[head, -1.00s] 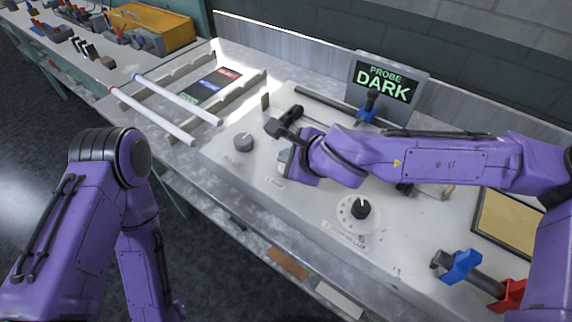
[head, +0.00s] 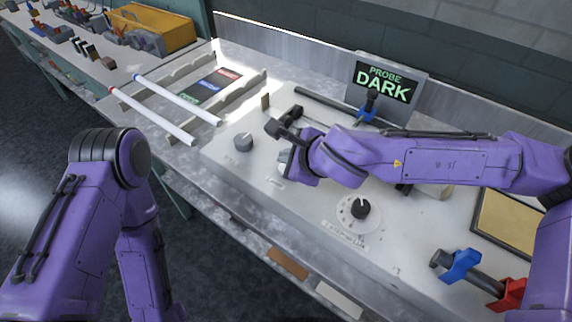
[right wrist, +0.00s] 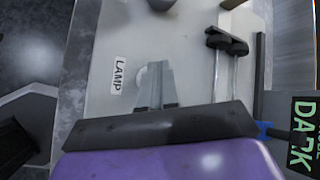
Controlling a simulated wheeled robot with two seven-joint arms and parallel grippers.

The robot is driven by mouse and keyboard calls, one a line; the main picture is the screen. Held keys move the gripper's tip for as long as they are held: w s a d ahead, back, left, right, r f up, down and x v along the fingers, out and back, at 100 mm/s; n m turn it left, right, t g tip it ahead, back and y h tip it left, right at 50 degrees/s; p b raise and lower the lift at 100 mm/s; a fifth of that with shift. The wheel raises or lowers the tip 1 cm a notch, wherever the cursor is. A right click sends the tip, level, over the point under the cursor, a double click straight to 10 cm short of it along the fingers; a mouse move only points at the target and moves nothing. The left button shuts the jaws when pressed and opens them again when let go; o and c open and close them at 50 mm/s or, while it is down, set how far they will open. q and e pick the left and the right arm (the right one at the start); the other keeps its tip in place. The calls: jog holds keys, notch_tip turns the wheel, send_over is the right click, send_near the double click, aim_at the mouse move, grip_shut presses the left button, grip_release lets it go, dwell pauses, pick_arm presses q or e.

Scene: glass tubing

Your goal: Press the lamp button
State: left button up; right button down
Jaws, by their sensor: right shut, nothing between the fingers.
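The lamp button is a pale round shape (right wrist: 141,76), partly hidden behind my right gripper's fingers in the right wrist view. The printed LAMP label (right wrist: 118,74) lies just left of it on the light panel. My right gripper (right wrist: 154,72) is shut and empty, with its tips over or at the button; I cannot tell whether they touch it. In the head view the right gripper (head: 285,157) points down at the panel, mostly hidden by its own wrist. My left arm shows at the left of the head view, but its gripper does not.
A screen (head: 384,82) reads PROBE DARK. A dark clamp (head: 285,123) is close behind my right gripper. Two glass tubes (head: 150,112) lie on a rack at the left.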

jog(key=shift+f, duration=0.1)
dwell(0.3)
jog(key=shift+f, duration=0.65)
jog(key=shift+r, duration=0.1)
dwell(0.3)
jog(key=shift+r+p, duration=0.65)
notch_tip(320, 180, up, 6)
jog(key=p, duration=0.6)
jog(key=shift+f, duration=0.1)
